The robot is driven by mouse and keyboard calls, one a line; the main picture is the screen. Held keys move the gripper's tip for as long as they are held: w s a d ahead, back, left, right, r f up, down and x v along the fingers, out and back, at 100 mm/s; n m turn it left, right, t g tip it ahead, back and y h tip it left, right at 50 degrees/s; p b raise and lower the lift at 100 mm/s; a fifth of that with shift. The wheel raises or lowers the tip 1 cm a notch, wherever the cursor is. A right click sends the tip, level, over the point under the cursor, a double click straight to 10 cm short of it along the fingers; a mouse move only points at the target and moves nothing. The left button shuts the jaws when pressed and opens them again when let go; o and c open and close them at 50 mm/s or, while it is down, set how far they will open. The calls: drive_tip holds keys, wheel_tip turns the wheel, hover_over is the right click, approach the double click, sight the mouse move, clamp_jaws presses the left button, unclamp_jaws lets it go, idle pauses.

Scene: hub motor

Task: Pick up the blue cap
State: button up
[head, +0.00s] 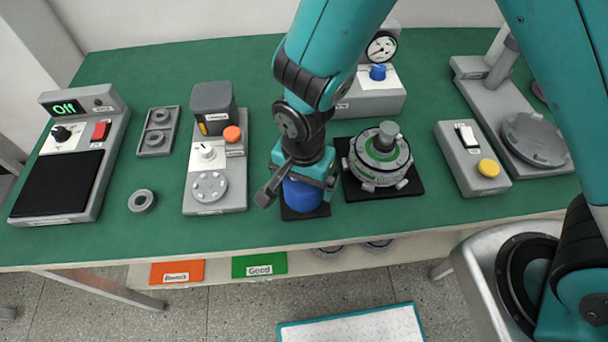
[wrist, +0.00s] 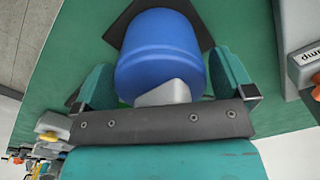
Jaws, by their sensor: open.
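The blue cap (head: 302,196) sits on a small black mat (head: 291,213) near the front edge of the green table, directly below my gripper (head: 303,178). In the wrist view the blue cap (wrist: 160,52) is a rounded blue cylinder with a grey part at its near end. It lies between the two teal fingers of my gripper (wrist: 168,85), which are open on either side of it. Gaps show beside the cap, narrower on the right. My gripper hides the cap's upper part in the head view.
A hub motor (head: 379,158) on a black mat stands close to the right. A grey station with an orange knob (head: 232,134) stands to the left. A grey box with a yellow button (head: 488,168) is farther right. Bare green table (head: 300,234) lies in front.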

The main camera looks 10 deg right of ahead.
drive_tip(key=shift+c, duration=0.5)
drive_tip(key=c, duration=0.7)
drive_tip(key=shift+c, duration=0.4)
drive_tip(key=shift+r, duration=0.1)
